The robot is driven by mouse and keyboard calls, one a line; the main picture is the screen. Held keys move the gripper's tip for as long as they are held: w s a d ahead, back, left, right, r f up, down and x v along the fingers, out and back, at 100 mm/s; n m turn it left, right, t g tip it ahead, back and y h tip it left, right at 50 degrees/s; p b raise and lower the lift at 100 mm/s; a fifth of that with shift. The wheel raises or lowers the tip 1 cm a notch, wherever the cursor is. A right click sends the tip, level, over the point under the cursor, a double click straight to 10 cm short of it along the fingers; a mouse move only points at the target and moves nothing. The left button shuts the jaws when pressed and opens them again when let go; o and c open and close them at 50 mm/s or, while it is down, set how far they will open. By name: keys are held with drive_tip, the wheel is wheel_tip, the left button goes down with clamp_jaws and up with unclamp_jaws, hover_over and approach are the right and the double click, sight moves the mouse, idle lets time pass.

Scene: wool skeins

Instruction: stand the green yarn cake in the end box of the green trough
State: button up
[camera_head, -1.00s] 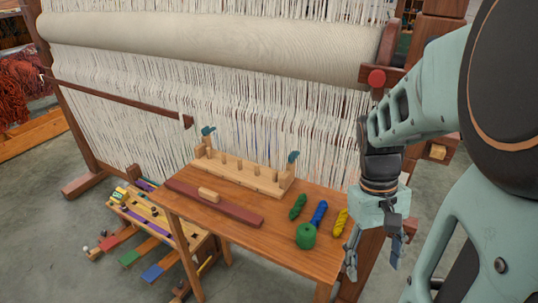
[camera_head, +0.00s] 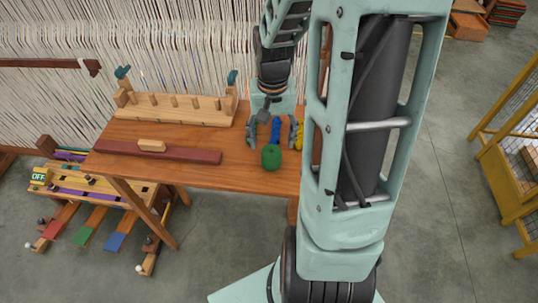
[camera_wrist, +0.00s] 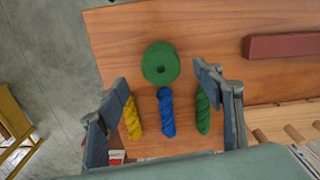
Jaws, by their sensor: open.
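The green yarn cake (camera_head: 271,157), squat and round with a hole in its top, rests on the wooden table near its front right corner. In the wrist view the cake (camera_wrist: 160,58) lies mostly beyond the fingertips. My gripper (camera_head: 274,134) is open and empty above the table, behind the cake in the head view; its spread fingers also show in the wrist view (camera_wrist: 163,78). A low wooden unit (camera_head: 105,184) on the floor has a green slat (camera_head: 87,234) between a red and a blue one. I cannot make out a green trough with an end box.
Yellow (camera_wrist: 132,118), blue (camera_wrist: 167,113) and green (camera_wrist: 203,113) twisted skeins lie beside the cake. A pegged wooden rack (camera_head: 178,108) and a dark red bar (camera_head: 160,151) are on the table. The loom stands behind; a yellow mesh frame (camera_head: 515,150) is at right.

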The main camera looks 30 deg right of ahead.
sight(271, 151)
drive_tip(key=shift+f, duration=3.6)
drive_tip(key=c, duration=1.3)
drive_tip(key=shift+r, duration=0.1)
drive_tip(key=shift+c, duration=0.2)
drive_tip(key=shift+w, duration=0.1)
